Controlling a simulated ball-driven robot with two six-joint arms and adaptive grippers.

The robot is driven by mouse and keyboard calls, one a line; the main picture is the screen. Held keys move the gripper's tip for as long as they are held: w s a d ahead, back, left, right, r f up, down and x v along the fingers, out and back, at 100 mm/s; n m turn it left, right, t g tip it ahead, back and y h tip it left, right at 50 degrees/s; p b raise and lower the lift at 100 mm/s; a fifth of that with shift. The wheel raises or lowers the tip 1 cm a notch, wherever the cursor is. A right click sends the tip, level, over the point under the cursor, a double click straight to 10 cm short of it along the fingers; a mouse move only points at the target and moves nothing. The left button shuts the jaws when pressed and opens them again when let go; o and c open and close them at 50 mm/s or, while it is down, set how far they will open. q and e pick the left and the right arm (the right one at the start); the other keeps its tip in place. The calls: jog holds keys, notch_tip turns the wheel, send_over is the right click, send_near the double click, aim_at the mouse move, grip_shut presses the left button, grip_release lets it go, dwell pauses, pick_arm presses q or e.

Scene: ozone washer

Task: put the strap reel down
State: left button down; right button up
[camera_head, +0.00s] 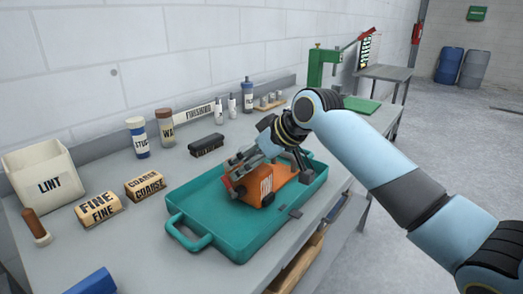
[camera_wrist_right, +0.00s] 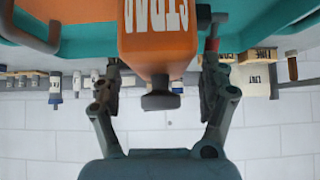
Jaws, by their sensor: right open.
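The strap reel (camera_head: 264,187) is an orange block with white lettering and a dark knob. It appears to rest in the teal tray (camera_head: 205,239) on the bench. In the right wrist view the reel (camera_wrist_right: 158,38) shows upside down between my fingers. My right gripper (camera_head: 262,172) is open, with a finger on each side of the reel; in its wrist view the gripper (camera_wrist_right: 160,72) shows gaps beside the orange body. The reel's underside is hidden. My left gripper is not in view.
A LINT bin (camera_head: 48,186), FINE block (camera_head: 98,209) and COARSE block (camera_head: 145,187) stand left of the tray. A dark brush (camera_head: 206,145) and bottles (camera_head: 138,138) stand behind. A green press (camera_head: 318,68) is at the far end. Bench left of the tray is partly clear.

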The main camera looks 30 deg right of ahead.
jog(key=v, duration=1.1)
jog(key=shift+r, duration=0.1)
